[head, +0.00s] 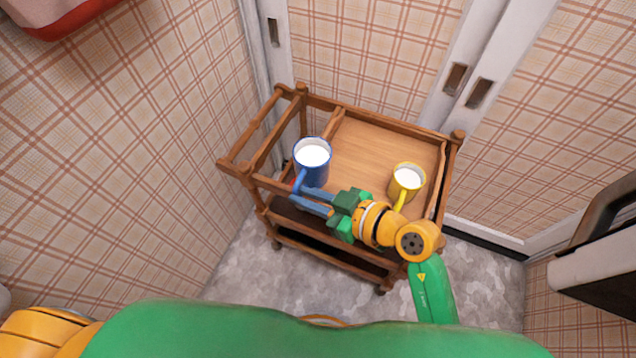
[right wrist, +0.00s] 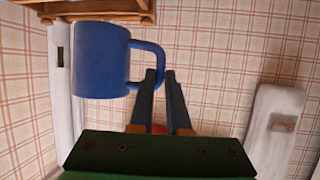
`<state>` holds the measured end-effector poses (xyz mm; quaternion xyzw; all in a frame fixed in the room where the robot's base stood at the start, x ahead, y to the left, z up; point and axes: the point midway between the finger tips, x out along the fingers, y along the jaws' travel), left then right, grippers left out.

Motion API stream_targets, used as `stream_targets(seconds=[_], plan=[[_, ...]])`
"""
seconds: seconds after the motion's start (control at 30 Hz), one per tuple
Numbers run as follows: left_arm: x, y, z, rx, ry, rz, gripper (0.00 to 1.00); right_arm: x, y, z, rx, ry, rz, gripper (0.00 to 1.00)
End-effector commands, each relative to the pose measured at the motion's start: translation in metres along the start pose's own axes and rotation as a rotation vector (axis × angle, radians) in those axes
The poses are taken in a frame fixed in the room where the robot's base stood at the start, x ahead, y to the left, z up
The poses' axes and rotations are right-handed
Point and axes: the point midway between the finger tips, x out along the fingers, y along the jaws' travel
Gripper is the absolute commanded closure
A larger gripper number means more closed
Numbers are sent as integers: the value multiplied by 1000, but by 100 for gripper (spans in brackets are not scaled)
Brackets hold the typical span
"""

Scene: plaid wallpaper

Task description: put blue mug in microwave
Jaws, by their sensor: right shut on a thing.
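The blue mug (head: 312,172) has a white inside and looks upright over the left part of the wooden cart's top in the head view. It also shows large in the right wrist view (right wrist: 100,60), its handle toward my fingers. My right gripper (head: 308,197) is shut on the mug's handle; its fingers also show in the right wrist view (right wrist: 160,92). I cannot tell whether the mug's base touches the cart. My left gripper is out of view. No microwave can be made out for certain.
The wooden cart (head: 370,150) has raised rails. A yellow mug (head: 407,180) with a white inside stands on its right part, close to my right arm. A white and dark appliance-like thing (head: 597,262) is cut off at the right edge. A red thing (head: 62,20) is at top left.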

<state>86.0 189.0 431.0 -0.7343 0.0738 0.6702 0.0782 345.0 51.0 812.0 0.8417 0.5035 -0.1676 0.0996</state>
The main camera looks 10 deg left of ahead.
Motion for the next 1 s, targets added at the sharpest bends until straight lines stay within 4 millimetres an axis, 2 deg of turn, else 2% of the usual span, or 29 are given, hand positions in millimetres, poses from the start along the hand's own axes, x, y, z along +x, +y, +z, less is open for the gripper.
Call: stream_targets(seconds=[0.27,0.53,1.0], plan=[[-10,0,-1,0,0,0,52,-2,-16,-13,-2,3,-1,100],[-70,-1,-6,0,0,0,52,-24,-20,-69,-2,2,1,100],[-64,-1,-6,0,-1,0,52,-22,-20,-64,-2,2,1,100]])
